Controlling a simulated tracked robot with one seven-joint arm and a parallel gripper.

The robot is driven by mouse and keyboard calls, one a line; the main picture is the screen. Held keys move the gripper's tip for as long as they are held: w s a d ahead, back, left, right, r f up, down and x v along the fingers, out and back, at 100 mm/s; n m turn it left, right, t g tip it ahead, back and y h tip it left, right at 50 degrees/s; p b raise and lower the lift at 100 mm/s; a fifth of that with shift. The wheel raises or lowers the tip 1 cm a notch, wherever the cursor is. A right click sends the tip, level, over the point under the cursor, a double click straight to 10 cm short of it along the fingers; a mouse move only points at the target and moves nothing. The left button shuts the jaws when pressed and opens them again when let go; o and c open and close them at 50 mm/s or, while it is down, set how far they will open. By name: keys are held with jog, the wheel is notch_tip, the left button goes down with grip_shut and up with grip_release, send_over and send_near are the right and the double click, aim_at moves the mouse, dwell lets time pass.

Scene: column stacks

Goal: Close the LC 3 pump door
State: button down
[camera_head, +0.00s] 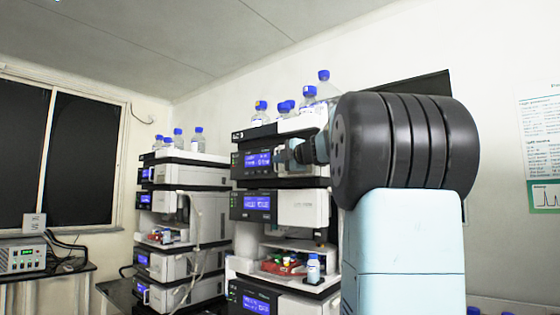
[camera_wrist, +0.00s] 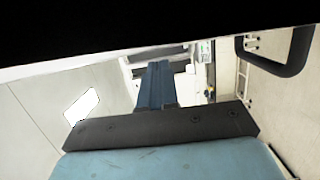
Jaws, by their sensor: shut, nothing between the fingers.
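A near column stack (camera_head: 258,206) of instrument modules with blue displays stands at the centre of the head view. No readable label shows which stack is LC 3, and I cannot make out which panel is the pump door or how far it stands open. My gripper (camera_head: 287,155) is at the front of an upper module (camera_head: 257,160) of this stack, just right of its display; contact cannot be told. My arm hides the stack's right side. In the wrist view my gripper's blue fingers (camera_wrist: 158,68) are together with nothing between them, below a large dark surface (camera_wrist: 120,25).
A second stack (camera_head: 180,177) stands farther back at left. Capped bottles (camera_head: 260,113) stand on the near stack, and a small bottle (camera_head: 313,268) stands lower in it. A black handle-like loop (camera_wrist: 275,62) is at the wrist view's upper right. A bench (camera_head: 50,272) is at far left.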

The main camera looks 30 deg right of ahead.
jog(key=s, duration=1.3)
jog(key=shift+a, duration=0.4)
jog(key=shift+r, duration=0.1)
jog(key=s+a+f+m+g, duration=0.4)
jog(key=s+a+f+m, duration=0.2)
jog(key=f, duration=0.7)
jog(key=s+a+f+m+g+h, duration=0.1)
jog(key=s+a+f+m+g, duration=0.3)
jog(key=s+a+f, duration=0.5)
jog(key=s+a+f+m+g+h, duration=0.1)
jog(key=s+a+f+m+g, duration=0.3)
jog(key=f, duration=1.4)
jog(key=s+a+m, duration=0.3)
jog(key=a+m, duration=0.1)
jog(key=m, duration=0.1)
jog(key=shift+s+a+f, duration=0.2)
jog(key=shift+a+f, duration=0.05)
jog(key=shift+a, duration=0.1)
